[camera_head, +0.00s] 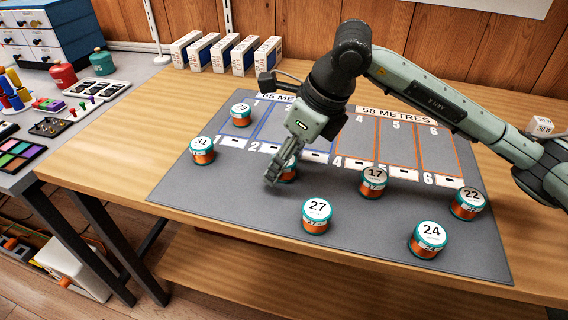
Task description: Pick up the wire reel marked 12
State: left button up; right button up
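No visible label clearly reads 12. My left gripper is not in view.
Other reels stand on the mat: 31 (202,150), 27 (316,216), 17 (373,182), 24 (428,240), 22 (468,203) and one with an unclear number (241,115). Numbered outlined lanes lie behind. White boxes (227,54) line the back.

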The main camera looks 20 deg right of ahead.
jog(key=c, duration=1.2)
jog(key=shift+r, duration=0.1)
